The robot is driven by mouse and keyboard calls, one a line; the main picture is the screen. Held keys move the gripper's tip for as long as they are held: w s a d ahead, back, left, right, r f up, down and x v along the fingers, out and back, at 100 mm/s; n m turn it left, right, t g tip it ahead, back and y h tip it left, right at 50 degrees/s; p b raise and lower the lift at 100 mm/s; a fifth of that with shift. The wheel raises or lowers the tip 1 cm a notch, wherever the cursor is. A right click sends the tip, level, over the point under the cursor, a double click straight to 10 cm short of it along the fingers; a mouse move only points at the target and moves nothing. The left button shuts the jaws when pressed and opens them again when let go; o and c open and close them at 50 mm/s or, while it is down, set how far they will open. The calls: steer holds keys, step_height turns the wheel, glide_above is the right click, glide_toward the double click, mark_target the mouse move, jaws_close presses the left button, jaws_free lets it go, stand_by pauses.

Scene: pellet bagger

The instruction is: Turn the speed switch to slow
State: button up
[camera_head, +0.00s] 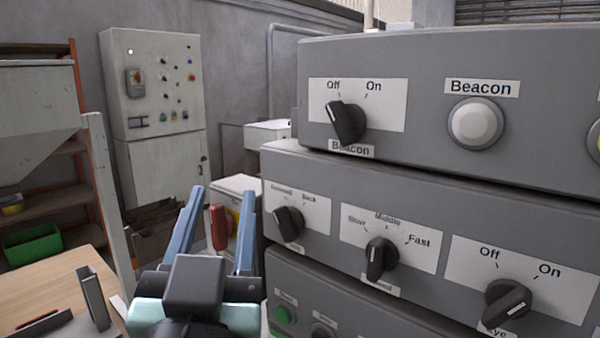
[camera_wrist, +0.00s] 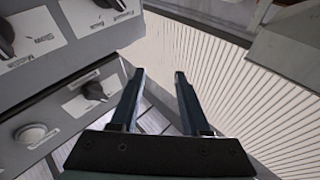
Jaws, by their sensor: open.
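The speed switch (camera_head: 381,258) is a black knob on a white plate marked Slow, Middle and Fast, in the middle row of the grey panel. The knob stands nearly upright, and its pointer appears to face Middle. It also shows, cut off, at the upper left edge of the wrist view (camera_wrist: 6,38). My gripper (camera_head: 224,193) is left of the panel in the head view, apart from the switch. Its two fingers are spread and empty, as the wrist view (camera_wrist: 160,74) also shows.
The Forward/Back knob (camera_head: 289,223) sits between my gripper and the speed switch. The Beacon knob (camera_head: 346,121) and white Beacon button (camera_head: 475,124) are above. An Off/On knob (camera_head: 507,303) is at right. A wooden table (camera_head: 75,262) stands at lower left.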

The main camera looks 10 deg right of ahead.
steer(key=w+g+p, duration=0.1)
steer(key=p, duration=0.2)
steer(key=m+g+h+p, duration=0.7)
steer(key=g+p, duration=0.5)
steer(key=p, duration=1.4)
glide_toward(374, 246)
steer(key=p+x, duration=0.4)
steer(key=x, duration=0.5)
steer(key=shift+w+d+f, duration=0.1)
steer(key=shift+w, duration=0.05)
jaws_close()
